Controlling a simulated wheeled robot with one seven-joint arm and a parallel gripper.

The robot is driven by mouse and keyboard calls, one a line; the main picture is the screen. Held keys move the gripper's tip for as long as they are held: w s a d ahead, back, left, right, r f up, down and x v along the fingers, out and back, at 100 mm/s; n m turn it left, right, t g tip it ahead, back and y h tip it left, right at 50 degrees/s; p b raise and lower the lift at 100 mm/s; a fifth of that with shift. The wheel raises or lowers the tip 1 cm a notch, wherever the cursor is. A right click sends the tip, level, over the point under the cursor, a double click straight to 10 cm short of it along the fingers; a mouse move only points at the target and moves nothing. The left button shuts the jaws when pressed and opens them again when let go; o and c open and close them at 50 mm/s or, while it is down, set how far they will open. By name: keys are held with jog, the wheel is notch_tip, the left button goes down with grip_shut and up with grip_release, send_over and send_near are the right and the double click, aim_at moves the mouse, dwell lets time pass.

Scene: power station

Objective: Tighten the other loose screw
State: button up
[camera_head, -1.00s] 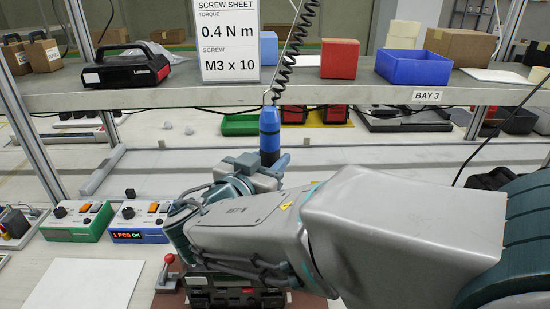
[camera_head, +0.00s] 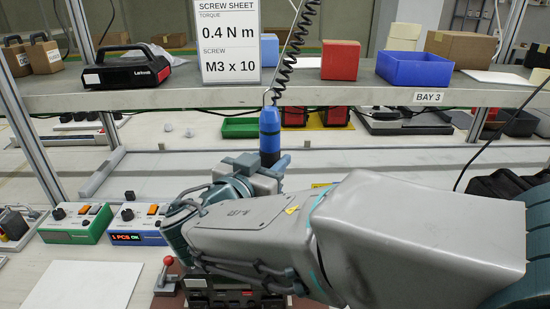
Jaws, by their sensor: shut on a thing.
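A blue and black screwdriver (camera_head: 270,134) stands upright at the end of my arm and hangs on a black coiled cable. My gripper (camera_head: 268,172) is around its lower part, shut on it; the fingertips are mostly hidden behind my wrist. Below my arm is a dark device (camera_head: 238,299), mostly covered, so the screws and the driver's tip do not show. A screw sheet (camera_head: 230,40) on the shelf reads 0.4 N m and M3 x 10.
A green control box (camera_head: 76,224) stands left of the blue one. A red-knobbed clamp lever (camera_head: 168,270) is beside the device. A white sheet (camera_head: 82,286) lies front left. The shelf (camera_head: 330,92) crosses behind the driver, carrying a red box (camera_head: 340,60) and a blue bin (camera_head: 414,68).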

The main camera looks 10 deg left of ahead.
aim_at(265, 143)
jog(key=shift+f+b, duration=1.45)
jog(key=shift+b, duration=1.15)
dwell(1.3)
jog(key=shift+r, duration=0.1)
jog(key=shift+r+p, duration=0.5)
jog(key=shift+r, duration=3.25)
